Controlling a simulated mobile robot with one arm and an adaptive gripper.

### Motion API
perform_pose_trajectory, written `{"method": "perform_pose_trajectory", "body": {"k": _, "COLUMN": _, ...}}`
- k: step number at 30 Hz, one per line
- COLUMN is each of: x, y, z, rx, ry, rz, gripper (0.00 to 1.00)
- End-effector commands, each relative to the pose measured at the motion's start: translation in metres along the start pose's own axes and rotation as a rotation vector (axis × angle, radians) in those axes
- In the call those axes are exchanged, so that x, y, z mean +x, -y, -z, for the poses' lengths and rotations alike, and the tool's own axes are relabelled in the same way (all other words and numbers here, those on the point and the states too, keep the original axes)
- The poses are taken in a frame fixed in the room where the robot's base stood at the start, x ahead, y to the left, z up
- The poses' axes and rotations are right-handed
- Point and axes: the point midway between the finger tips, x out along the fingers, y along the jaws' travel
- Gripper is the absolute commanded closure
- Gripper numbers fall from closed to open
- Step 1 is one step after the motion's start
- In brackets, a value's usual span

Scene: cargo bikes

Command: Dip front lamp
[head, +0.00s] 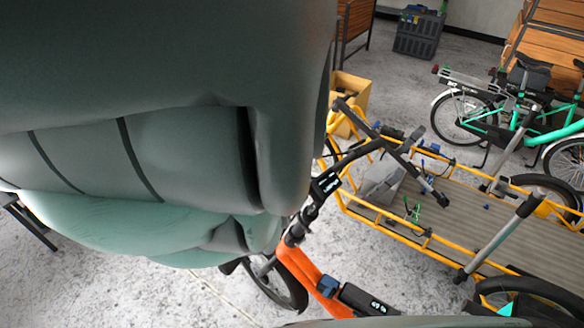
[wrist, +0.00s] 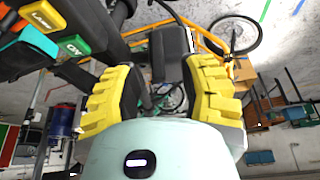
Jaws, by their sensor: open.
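In the wrist view my gripper (wrist: 163,92) has two ridged yellow fingers spread apart, with no object visibly clamped between them. A dark block (wrist: 171,50) and a thin dark bar lie beyond the gap; I cannot tell whether they touch the fingers. In the head view the orange bike (head: 300,268) has a black handlebar with a display (head: 327,184). My arm hides the gripper there. I cannot make out the front lamp for certain.
A yellow-framed cargo bed (head: 450,225) with a slatted floor lies right of the handlebar, holding a grey box (head: 382,184). A teal bike (head: 535,128) stands behind it. A dark crate (head: 418,36) is at the back. Bare concrete floor shows between them.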

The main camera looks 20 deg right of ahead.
Motion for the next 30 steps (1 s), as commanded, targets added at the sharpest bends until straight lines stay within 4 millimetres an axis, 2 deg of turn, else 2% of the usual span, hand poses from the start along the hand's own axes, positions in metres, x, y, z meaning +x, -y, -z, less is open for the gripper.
{"method": "perform_pose_trajectory", "body": {"k": 14, "x": 0.005, "y": -0.0008, "z": -0.001, "rx": 0.001, "ry": 0.002, "rz": 0.001, "gripper": 0.59}}
{"method": "perform_pose_trajectory", "body": {"k": 15, "x": 0.005, "y": -0.0009, "z": -0.0011, "rx": 0.001, "ry": 0.002, "rz": 0.001, "gripper": 0.53}}
{"method": "perform_pose_trajectory", "body": {"k": 27, "x": 0.0048, "y": -0.0007, "z": -0.0011, "rx": 0.001, "ry": 0.002, "rz": 0.001, "gripper": 0.95}}
{"method": "perform_pose_trajectory", "body": {"k": 30, "x": 0.0048, "y": -0.0007, "z": -0.0011, "rx": 0.001, "ry": 0.002, "rz": 0.001, "gripper": 1.0}}
